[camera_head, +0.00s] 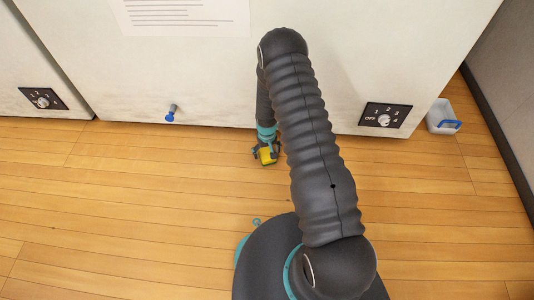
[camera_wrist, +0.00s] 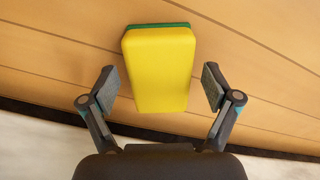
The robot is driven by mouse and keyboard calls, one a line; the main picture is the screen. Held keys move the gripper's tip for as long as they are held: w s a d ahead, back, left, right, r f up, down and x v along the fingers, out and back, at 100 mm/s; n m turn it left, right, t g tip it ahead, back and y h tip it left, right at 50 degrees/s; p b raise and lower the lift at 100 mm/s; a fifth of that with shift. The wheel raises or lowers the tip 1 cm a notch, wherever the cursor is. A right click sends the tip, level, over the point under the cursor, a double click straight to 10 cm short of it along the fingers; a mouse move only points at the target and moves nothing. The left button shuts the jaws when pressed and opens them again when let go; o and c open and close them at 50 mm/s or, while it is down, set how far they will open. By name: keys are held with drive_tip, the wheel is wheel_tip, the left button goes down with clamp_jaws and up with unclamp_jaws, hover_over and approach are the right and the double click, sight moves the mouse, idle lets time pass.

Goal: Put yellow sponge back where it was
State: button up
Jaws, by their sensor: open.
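The yellow sponge (camera_head: 267,156) shows at the end of my arm in the head view, close to the base of the white cabinet front. In the wrist view the yellow sponge (camera_wrist: 158,70) shows its yellow face, with a green layer along the far edge. My gripper (camera_wrist: 160,86) is open, with one finger on each side of the sponge and a visible gap on both sides. My gripper (camera_head: 266,150) is low over the wooden floor in the head view. I cannot tell how far the fingertips are above the floor.
The white cabinet front (camera_head: 210,80) runs along the back, with a dial panel (camera_head: 385,117) and another dial panel (camera_head: 43,99). A small blue-and-grey object (camera_head: 171,114) is near the cabinet base. A clear container (camera_head: 442,117) with blue stands at right. Wooden floor (camera_head: 120,200) is open at left.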

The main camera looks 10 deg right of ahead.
wheel_tip(320, 180, up, 11)
drive_tip(key=p, duration=0.1)
wheel_tip(320, 180, up, 14)
drive_tip(key=t, duration=0.1)
hover_over(267, 152)
drive_tip(key=s+r+t, duration=0.1)
drive_tip(key=s+r, duration=0.2)
drive_tip(key=r, duration=0.5)
drive_tip(key=s+r+t, duration=0.1)
drive_tip(key=s+r, duration=0.2)
drive_tip(key=r, duration=0.6)
drive_tip(key=s+r+t, duration=0.1)
drive_tip(key=s+r, duration=0.4)
drive_tip(key=s, duration=0.3)
drive_tip(key=s+r, duration=0.5)
drive_tip(key=s, duration=0.3)
drive_tip(key=s+r+m+t, duration=0.1)
drive_tip(key=s+r, duration=0.3)
drive_tip(key=s, duration=0.4)
drive_tip(key=shift+r+t, duration=0.3)
drive_tip(key=shift+r, duration=0.1)
drive_tip(key=shift+s, duration=0.1)
wheel_tip(267, 152, up, 6)
drive_tip(key=p, duration=0.6)
drive_tip(key=shift+r, duration=0.2)
